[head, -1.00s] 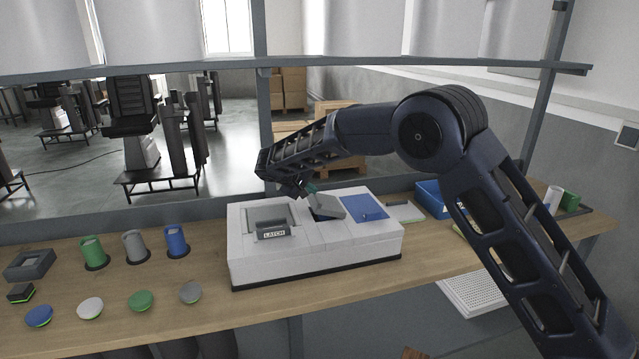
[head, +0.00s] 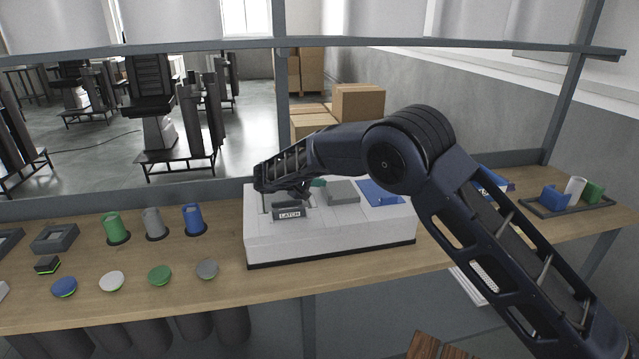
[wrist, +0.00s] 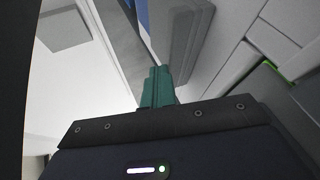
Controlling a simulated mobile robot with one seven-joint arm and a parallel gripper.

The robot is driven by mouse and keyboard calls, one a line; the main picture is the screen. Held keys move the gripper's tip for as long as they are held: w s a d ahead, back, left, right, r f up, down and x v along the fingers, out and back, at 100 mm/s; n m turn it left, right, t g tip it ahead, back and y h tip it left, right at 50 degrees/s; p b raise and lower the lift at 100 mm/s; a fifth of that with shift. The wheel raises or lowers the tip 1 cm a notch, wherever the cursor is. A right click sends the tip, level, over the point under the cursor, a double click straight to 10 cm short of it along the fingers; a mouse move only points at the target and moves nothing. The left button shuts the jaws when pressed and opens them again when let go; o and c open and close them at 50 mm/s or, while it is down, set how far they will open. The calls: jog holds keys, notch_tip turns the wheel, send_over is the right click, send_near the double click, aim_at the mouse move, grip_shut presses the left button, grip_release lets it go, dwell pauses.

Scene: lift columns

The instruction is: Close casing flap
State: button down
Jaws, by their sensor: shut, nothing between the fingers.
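The white casing (head: 330,238) stands on the bench, with a dark base strip and a blue panel (head: 379,194) on its right. A grey flap (head: 342,192) sits on its top, left of the blue panel; whether it lies fully flat is hard to tell. A grey piece marked LATCH (head: 289,212) is at the front left. My gripper (head: 318,183) is low over the casing, just left of the grey flap, and partly hidden by my arm. In the wrist view its green fingertips (wrist: 157,87) are together and empty, close to a grey rounded-edge part (wrist: 186,42).
Green, grey and blue cups (head: 193,219) stand left of the casing, with several round buttons (head: 207,270) in front. A rack with coloured parts (head: 566,203) is at the far right. A shelf rail (head: 430,43) crosses above. Bare bench lies before the casing.

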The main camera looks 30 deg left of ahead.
jog(key=s+a+r, duration=0.3)
jog(key=s+r, duration=0.5)
jog(key=shift+s, duration=0.25)
dwell(0.4)
